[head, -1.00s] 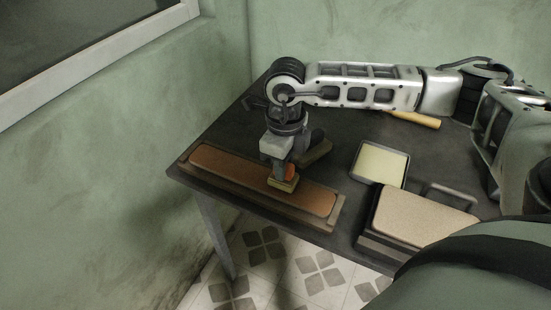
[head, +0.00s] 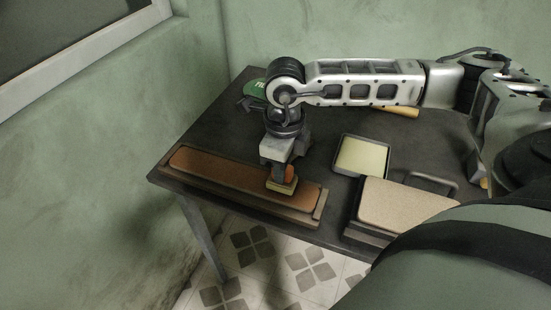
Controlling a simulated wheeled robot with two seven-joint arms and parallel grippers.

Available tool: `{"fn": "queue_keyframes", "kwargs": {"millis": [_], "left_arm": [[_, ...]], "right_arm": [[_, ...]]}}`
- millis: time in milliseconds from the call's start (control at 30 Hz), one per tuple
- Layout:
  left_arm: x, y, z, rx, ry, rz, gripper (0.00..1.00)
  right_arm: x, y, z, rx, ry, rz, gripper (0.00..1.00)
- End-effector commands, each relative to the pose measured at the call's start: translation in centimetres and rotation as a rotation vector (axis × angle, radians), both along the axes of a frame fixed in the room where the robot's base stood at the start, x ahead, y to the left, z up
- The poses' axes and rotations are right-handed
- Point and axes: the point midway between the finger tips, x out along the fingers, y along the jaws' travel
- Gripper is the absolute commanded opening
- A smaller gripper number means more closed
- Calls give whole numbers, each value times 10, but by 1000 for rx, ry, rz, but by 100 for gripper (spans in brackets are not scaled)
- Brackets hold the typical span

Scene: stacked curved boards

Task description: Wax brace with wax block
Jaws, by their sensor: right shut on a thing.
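The brace appears to be the long brown board (head: 215,170) lying along the table's front left edge on a narrow base. My right gripper (head: 279,166) points down over the right half of the board. It is shut on the wax block (head: 281,187), a small yellowish block with an orange part above. The block's underside seems to rest on the board, but exact contact is hard to tell. My left gripper is not in view.
A square dark tray with a pale yellow filling (head: 361,156) lies right of the brace. A beige-topped block (head: 402,204) sits at the front right. A green item (head: 256,88) and a tan handle (head: 404,112) lie farther back. The left of the dark table (head: 213,128) is clear.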

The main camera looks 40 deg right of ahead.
Motion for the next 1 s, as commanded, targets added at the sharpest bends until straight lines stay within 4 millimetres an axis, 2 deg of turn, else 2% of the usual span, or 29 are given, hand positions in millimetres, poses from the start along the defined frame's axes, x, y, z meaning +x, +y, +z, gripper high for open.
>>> {"fn": "queue_keyframes", "kwargs": {"millis": [367, 733, 1000], "left_arm": [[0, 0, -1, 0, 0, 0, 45], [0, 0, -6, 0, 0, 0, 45], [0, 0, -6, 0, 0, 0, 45]], "right_arm": [[-4, -2, -2, -3, 8, -1, 0], [-27, -17, -2, -4, 10, -1, 0], [-31, -18, 0, -3, 8, 1, 0]]}}
